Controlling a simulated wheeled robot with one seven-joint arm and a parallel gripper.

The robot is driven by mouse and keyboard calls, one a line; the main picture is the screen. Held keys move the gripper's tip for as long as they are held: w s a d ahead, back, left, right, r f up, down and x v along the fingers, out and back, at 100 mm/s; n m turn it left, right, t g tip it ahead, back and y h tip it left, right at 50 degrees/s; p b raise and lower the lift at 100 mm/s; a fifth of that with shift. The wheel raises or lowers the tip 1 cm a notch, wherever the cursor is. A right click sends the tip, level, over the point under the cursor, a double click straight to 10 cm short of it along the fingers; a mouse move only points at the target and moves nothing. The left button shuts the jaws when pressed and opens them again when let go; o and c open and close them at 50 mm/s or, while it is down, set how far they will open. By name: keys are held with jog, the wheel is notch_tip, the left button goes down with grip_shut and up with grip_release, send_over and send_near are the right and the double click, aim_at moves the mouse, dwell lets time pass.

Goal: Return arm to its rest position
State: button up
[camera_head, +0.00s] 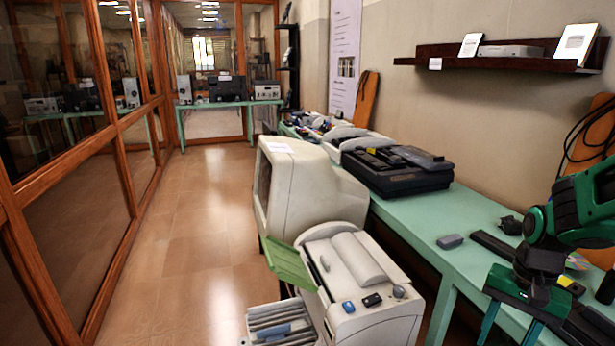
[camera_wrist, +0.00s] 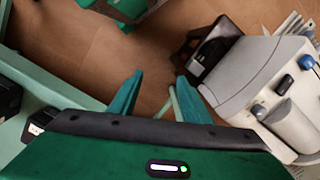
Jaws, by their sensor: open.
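My green and black gripper (camera_head: 510,330) is at the lower right in the head view, at the end of my bent arm. It points down, in front of the long green table (camera_head: 470,222). In the wrist view my gripper (camera_wrist: 160,98) has its two green fingers spread apart with nothing between them. Brown floor (camera_wrist: 160,50) shows beyond the fingertips. The lower ends of the fingers are close to the bottom edge of the head view.
A beige printer-like machine (camera_head: 345,272) and a large monitor (camera_head: 300,195) stand left of my gripper. Small dark items, including a grey block (camera_head: 450,241), lie on the table. A dark shelf (camera_head: 490,60) is on the wall. The aisle floor (camera_head: 190,230) at left is clear.

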jog(key=s+d+r+n, duration=0.1)
jog(key=s+r, duration=0.2)
jog(key=s, duration=0.3)
jog(key=s+d+r+n, duration=0.1)
jog(key=s+r, duration=0.3)
jog(key=s, duration=0.3)
jog(key=shift+d+n+t+h, duration=0.3)
jog(key=shift+d, duration=0.1)
jog(key=shift+w+f, duration=0.2)
jog(key=shift+w, duration=0.35)
dwell(1.5)
